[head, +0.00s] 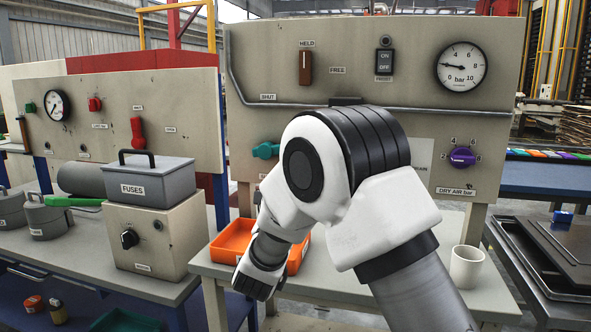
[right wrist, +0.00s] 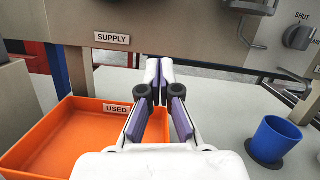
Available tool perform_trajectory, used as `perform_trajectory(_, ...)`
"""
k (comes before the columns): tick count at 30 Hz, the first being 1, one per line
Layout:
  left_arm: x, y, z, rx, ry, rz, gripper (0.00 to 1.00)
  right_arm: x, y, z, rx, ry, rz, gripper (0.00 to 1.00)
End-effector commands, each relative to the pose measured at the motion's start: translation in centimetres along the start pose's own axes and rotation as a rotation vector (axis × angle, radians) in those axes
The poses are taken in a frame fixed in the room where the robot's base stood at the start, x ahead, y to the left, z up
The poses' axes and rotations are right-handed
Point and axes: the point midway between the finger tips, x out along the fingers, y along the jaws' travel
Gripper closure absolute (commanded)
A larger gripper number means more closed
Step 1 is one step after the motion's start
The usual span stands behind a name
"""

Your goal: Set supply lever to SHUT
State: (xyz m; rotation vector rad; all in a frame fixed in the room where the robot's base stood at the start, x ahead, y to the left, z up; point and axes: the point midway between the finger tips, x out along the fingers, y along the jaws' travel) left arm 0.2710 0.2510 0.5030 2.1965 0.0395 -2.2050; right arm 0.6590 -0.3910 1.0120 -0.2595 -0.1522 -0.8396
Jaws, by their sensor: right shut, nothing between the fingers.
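A teal lever handle (head: 265,150) lies roughly sideways on the main panel, low on its left side; my arm covers what is to its right. A SUPPLY label (right wrist: 112,38) shows on the panel's lower part in the right wrist view, with no lever visible above it there. A SHUT label (head: 268,97) sits above the teal handle in the head view. My right gripper (right wrist: 158,75) is shut and empty, with its fingertips together just below the panel's lower edge and right of the SUPPLY label. Its fingers are hidden in the head view. My left gripper is out of view.
An orange USED tray (right wrist: 75,112) lies left of my right gripper. A blue cup (right wrist: 278,138) stands to the right, below a grey knob (right wrist: 299,37) with its own SHUT label. A white cup (head: 466,268) stands at the table's right. A FUSES box (head: 150,180) is left.

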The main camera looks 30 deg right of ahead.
Motion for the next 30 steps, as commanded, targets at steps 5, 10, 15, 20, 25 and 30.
perform_trajectory(5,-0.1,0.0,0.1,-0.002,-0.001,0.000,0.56,0.1,0.0,0.1,-0.003,0.001,0.002,1.00)
perform_trajectory(10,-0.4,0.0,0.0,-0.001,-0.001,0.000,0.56,1.6,0.0,0.0,-0.003,0.003,0.001,1.00)
perform_trajectory(15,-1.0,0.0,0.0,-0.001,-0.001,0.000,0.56,5.0,0.0,0.1,-0.002,0.003,0.001,1.00)
perform_trajectory(20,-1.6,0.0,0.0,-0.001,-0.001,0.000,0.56,8.6,0.0,0.0,-0.004,0.003,0.001,1.00)
perform_trajectory(25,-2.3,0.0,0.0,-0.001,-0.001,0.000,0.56,10.6,0.1,2.1,-0.004,-0.002,0.004,1.00)
perform_trajectory(30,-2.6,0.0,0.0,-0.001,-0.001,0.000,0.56,10.9,0.1,3.7,-0.006,0.001,0.005,1.00)
